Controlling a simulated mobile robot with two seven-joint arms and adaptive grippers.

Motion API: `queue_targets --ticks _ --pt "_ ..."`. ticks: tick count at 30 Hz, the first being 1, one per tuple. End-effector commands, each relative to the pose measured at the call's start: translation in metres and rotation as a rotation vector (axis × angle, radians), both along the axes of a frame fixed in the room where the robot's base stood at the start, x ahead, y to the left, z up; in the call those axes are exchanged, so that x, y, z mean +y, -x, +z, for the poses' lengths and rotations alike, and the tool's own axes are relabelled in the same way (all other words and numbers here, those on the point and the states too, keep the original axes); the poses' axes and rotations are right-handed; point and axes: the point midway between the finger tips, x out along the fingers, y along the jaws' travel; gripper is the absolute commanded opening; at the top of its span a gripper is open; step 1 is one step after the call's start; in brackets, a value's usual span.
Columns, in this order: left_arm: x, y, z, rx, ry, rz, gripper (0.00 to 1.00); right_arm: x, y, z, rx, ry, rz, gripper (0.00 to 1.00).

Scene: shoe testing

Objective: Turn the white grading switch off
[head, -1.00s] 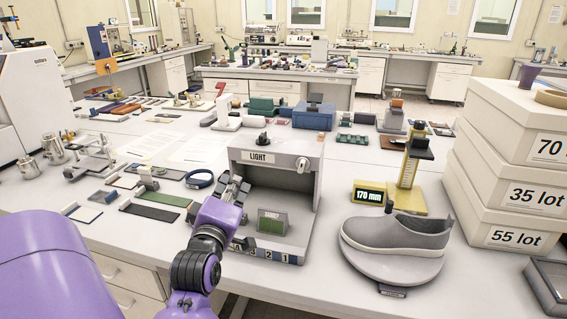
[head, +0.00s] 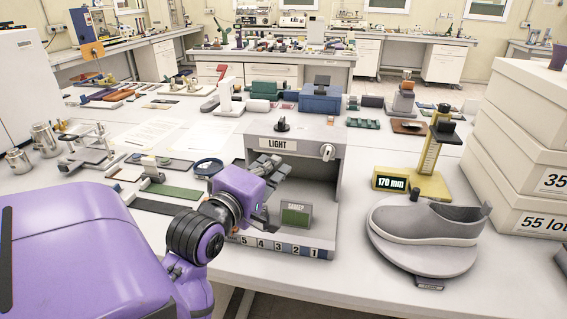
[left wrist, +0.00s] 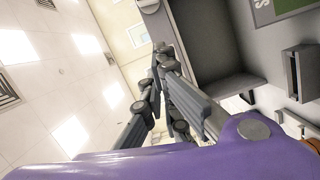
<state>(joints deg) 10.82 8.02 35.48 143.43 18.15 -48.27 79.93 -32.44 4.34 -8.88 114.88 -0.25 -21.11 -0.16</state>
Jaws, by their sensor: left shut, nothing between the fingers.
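A grey box (head: 335,185) labelled LIGHT stands on the bench with its open front toward me. A pale knob (head: 327,152) is on the right of its front top panel, and a dark knob (head: 282,126) sits on its top. I cannot tell from its look which one is the grading switch. My left gripper (head: 270,166) is shut and empty, in front of the box's left part below the label. It hides part of the opening. In the left wrist view its fingers (left wrist: 163,62) are together beside the box (left wrist: 205,40). My right gripper is not in view.
A small green display block (head: 297,214) sits inside the box, above a numbered strip (head: 290,249). A grey shoe (head: 428,222) rests on a round stand to the right, before a yellow gauge (head: 432,160). White boxes (head: 535,140) are stacked at far right.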

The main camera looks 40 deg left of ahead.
Motion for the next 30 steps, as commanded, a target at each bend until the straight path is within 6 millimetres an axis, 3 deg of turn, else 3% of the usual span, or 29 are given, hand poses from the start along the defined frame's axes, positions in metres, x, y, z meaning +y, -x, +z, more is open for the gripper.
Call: queue_targets --ticks 3,14,16,21,30 --pt "0.005 -0.015 -0.007 0.004 -0.003 0.000 0.00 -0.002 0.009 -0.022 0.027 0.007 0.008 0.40" --pt "0.029 -0.088 -0.004 0.000 -0.002 0.002 0.00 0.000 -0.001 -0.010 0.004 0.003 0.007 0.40" --pt "0.014 -0.093 -0.008 0.000 0.002 -0.001 0.00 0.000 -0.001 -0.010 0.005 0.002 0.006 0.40" --pt "-0.001 -0.102 -0.011 0.000 0.001 0.001 0.00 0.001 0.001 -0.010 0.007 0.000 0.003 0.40" --pt "-0.006 -0.105 -0.012 0.001 -0.001 0.003 0.00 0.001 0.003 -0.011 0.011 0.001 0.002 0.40"
